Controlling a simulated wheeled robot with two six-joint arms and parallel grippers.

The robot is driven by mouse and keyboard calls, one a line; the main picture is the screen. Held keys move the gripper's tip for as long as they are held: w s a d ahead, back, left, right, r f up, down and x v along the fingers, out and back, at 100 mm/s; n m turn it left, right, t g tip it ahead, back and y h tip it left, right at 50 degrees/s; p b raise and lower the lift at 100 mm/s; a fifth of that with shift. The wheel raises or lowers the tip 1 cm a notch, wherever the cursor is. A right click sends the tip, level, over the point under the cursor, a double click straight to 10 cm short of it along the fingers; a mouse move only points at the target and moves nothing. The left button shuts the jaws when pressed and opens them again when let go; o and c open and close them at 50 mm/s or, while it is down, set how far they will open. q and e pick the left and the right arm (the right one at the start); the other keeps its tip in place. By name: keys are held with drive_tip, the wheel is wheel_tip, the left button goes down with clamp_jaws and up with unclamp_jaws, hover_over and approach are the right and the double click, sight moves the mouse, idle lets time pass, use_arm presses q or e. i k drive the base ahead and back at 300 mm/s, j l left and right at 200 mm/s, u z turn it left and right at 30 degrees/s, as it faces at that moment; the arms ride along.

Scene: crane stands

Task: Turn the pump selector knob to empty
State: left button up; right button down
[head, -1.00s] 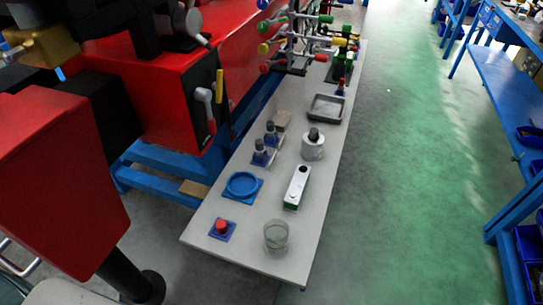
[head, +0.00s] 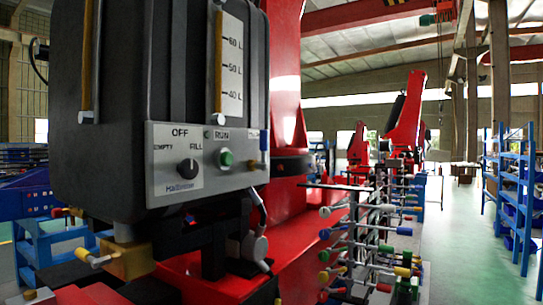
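The pump selector knob (head: 187,170) is a dark round knob on the light grey front panel (head: 218,176) of a dark tank (head: 165,60), left of centre in the head view. EMPTY is printed to its upper left, OFF above it and FILL to its upper right. The mark it points to is too small to tell. A green button (head: 226,158) under the word RUN sits to its right. Neither of my grippers is in view.
A level scale (head: 231,70) is on the tank's front. A grey lever (head: 256,247) hangs below the panel. Red crane structure (head: 287,130) stands behind. A rack of coloured-knob levers (head: 375,235) is at right; blue shelves (head: 515,195) stand farther right, with green floor between.

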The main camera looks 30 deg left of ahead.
sight(188, 169)
drive_tip(key=u, duration=1.3)
drive_tip(key=l, duration=0.3)
drive_tip(key=k, duration=0.05)
